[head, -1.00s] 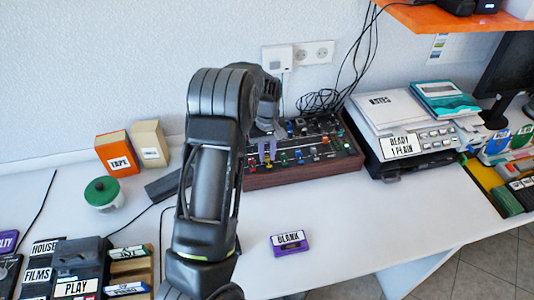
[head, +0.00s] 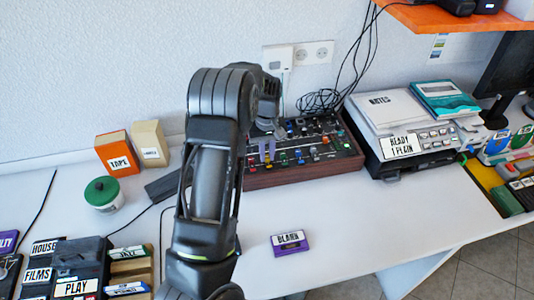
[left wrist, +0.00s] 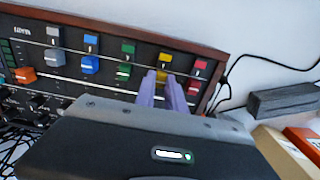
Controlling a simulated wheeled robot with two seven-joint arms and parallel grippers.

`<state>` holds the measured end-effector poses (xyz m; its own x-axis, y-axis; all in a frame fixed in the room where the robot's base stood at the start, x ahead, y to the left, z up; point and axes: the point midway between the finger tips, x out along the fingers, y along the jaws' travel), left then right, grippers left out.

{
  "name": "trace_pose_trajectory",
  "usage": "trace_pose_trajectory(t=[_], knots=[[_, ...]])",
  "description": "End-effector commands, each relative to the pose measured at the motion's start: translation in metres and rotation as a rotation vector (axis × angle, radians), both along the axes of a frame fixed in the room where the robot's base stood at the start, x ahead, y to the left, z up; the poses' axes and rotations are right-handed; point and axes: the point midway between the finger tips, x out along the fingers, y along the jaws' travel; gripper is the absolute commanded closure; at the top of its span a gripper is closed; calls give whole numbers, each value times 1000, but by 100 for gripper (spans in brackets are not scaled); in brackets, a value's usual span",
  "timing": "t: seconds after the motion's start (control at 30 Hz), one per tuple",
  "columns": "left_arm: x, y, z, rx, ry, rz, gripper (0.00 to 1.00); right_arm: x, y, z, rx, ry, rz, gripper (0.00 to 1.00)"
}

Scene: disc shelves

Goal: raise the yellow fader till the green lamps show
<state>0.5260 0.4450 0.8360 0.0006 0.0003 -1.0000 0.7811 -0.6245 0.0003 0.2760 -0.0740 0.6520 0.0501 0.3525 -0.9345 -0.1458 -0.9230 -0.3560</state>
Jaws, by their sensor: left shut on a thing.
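The mixer (head: 300,172) is a dark panel with a wooden edge and rows of coloured controls, standing against the wall. In the left wrist view its faders (left wrist: 90,66) show in grey, blue, green, yellow and red. My left gripper (left wrist: 166,92) has purple fingers that are shut on the yellow fader (left wrist: 163,76), which is partly hidden between them. In the head view the left gripper (head: 267,152) reaches down onto the mixer's left part. Small green lamps (left wrist: 8,56) stand in a column at the wrist view's left edge; I cannot tell how many are lit.
A purple cassette marked BLANK (head: 289,243) lies on the white table in front. A printer-like machine (head: 415,140) stands right of the mixer. Boxes (head: 118,154) and a green-lidded jar (head: 102,193) stand left. Cables lie behind the mixer.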

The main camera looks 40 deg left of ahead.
Motion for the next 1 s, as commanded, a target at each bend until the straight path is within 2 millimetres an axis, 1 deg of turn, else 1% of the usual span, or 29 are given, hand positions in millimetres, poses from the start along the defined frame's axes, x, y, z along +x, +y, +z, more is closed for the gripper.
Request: trace_pose_trajectory(t=[0.43, 0.7, 1.0], knots=[[1, 0, 0, 0, -1, 0, 100, 0, 0, 0, 0, 0, 0, 100], [17, 21, -2, 1, -1, 1, 100, 1, 0, -7, 2, -3, 1, 100], [19, 23, 0, 0, -1, 0, 100, 1, 1, -7, 3, -3, 1, 100]])
